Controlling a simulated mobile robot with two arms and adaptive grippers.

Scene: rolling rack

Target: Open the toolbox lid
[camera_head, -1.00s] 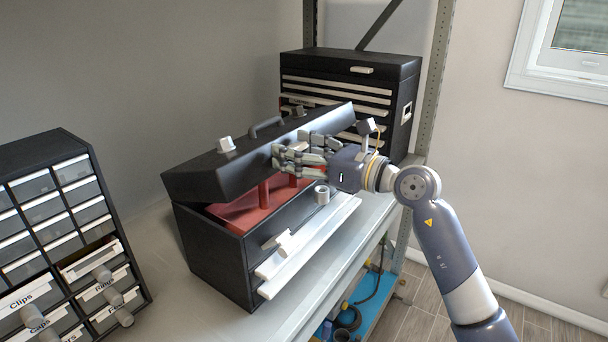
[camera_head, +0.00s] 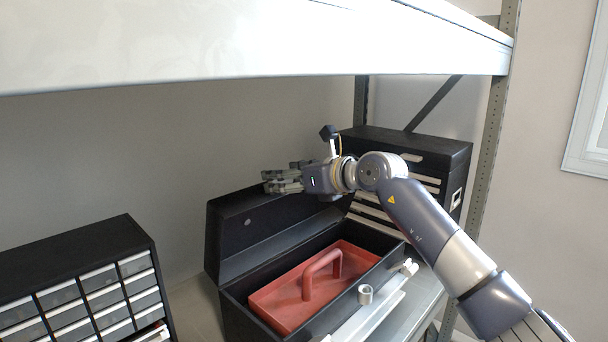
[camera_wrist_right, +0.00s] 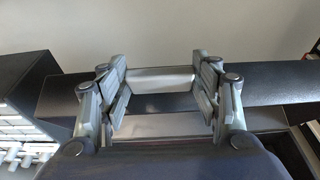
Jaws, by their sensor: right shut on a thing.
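The black toolbox (camera_head: 237,318) stands on the shelf with its lid (camera_head: 262,228) swung up, standing steeply at the back. Inside is a red tray (camera_head: 270,308) with a raised handle. My right gripper (camera_head: 270,182) is at the top edge of the lid, shut on it. In the right wrist view, the fingers of my right gripper (camera_wrist_right: 160,78) sit on both sides of a pale strip at the dark lid (camera_wrist_right: 270,84). The exact finger contact is partly hidden. My left gripper is not in view.
A white shelf board (camera_head: 250,45) spans above the toolbox and arm. A black drawer chest (camera_head: 425,148) stands behind at the right, and a small-parts cabinet (camera_head: 75,258) at the left. A metal upright (camera_head: 487,150) is at the right.

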